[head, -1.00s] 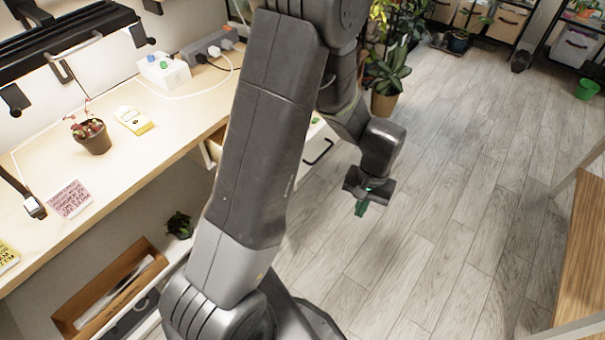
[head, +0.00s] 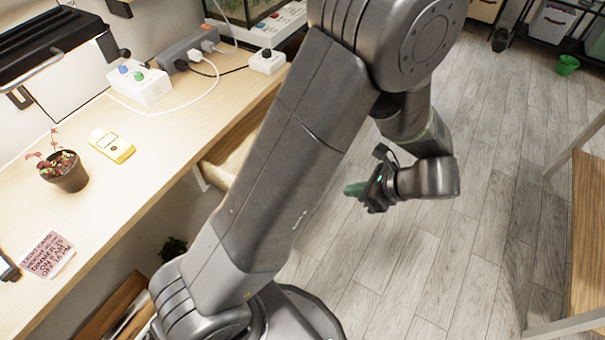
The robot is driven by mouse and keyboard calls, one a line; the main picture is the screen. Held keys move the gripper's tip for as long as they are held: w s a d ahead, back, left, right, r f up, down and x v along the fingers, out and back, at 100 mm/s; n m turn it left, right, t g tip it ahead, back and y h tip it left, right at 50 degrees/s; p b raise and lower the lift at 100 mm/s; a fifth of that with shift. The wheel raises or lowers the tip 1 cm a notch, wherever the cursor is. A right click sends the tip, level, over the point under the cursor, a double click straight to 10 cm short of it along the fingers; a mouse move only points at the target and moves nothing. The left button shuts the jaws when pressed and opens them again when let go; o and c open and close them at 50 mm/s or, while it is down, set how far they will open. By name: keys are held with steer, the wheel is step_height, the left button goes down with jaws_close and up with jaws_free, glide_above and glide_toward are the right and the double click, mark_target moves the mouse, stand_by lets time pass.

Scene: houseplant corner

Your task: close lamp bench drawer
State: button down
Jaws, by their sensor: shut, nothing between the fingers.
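The lamp bench (head: 150,165) runs along the left, with a pale wooden top. Below its front edge, a tan wooden part that looks like the pulled-out drawer (head: 232,155) shows beside my arm. My arm hides its front and handle, so I cannot tell how far it stands out. My gripper (head: 355,189) is shut and empty, with green fingertips pointing left toward the bench. It is over the floor to the right of the drawer, apart from it.
On the bench are a potted plant (head: 62,170), a yellow meter (head: 111,145), a pink note card (head: 48,254), a white box with knobs (head: 140,84) and a power strip (head: 195,50). Grey plank floor (head: 490,230) is clear to the right, up to a wooden table (head: 590,230).

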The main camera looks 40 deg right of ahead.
steer(key=w+r+x, duration=0.1)
steer(key=r+x, duration=0.1)
steer(key=x, duration=1)
steer(key=shift+w+a+f, duration=0.3)
steer(key=shift+w+a, duration=0.1)
steer(key=shift+w, duration=0.3)
steer(key=b, duration=0.2)
glide_above(240, 163)
steer(key=shift+s, duration=0.45)
steer(key=shift+w+r, duration=0.1)
steer(key=shift+w, duration=0.35)
